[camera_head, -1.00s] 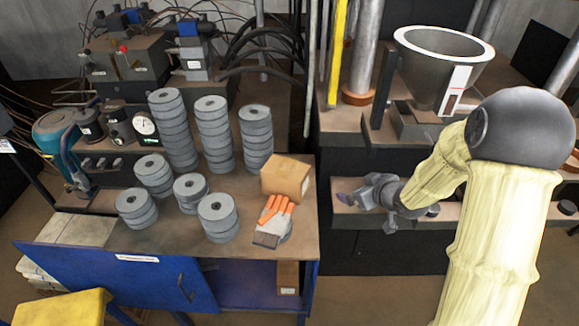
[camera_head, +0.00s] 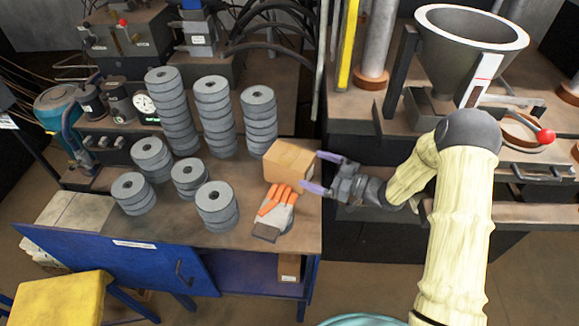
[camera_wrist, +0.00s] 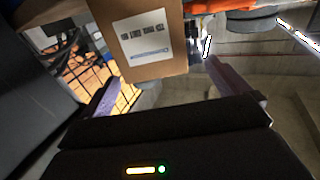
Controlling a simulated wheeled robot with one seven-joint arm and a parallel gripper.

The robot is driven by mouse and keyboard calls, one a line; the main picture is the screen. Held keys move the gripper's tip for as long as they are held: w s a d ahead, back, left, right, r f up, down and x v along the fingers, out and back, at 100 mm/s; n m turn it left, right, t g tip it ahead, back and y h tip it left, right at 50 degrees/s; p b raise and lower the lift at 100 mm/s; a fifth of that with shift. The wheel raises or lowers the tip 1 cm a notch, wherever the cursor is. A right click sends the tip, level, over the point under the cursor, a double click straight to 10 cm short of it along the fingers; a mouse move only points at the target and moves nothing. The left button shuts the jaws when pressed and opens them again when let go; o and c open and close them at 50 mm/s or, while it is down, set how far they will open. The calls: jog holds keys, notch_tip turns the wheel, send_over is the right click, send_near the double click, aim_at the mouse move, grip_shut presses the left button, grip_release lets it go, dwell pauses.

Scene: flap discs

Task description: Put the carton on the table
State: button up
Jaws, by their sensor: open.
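A brown cardboard carton (camera_head: 288,163) sits on the right edge of the table (camera_head: 262,225), beside a glove. My gripper (camera_head: 317,172) is open just right of the carton, its two purple fingers pointing at it. In the wrist view the carton (camera_wrist: 152,65) is ahead of my open gripper (camera_wrist: 162,88), with a white printed label on its near face. The fingers stand on either side of its lower part; I cannot tell whether they touch it. A second carton (camera_head: 289,268) stands inside the cabinet under the tabletop.
Orange-and-grey gloves (camera_head: 274,212) lie just in front of the carton. Several stacks of grey flap discs (camera_head: 217,205) fill the table's middle. A yellow stool (camera_head: 60,300) stands front left. A hopper (camera_head: 468,55) and machine bench are at the right. Bare tabletop shows near the front edge.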

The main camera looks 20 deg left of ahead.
aim_at(294, 157)
jog(key=shift+a, duration=0.1)
jog(key=shift+w+a+p, duration=0.25)
jog(key=shift+a+p, duration=0.05)
jog(key=shift+a, duration=0.65)
jog(key=shift+w+a+f+p, duration=0.1)
jog(key=shift+w+a+p, duration=0.2)
jog(key=shift+a, duration=0.55)
jog(key=shift+w+a+r+p, duration=0.15)
jog(key=shift+a+p, duration=0.2)
jog(key=shift+a, duration=0.55)
jog(key=shift+w+a+f+p, duration=0.15)
jog(key=shift+w+a+p, duration=0.15)
jog(key=shift+a, duration=0.55)
jog(key=c, duration=1.7)
jog(key=shift+c, duration=0.9)
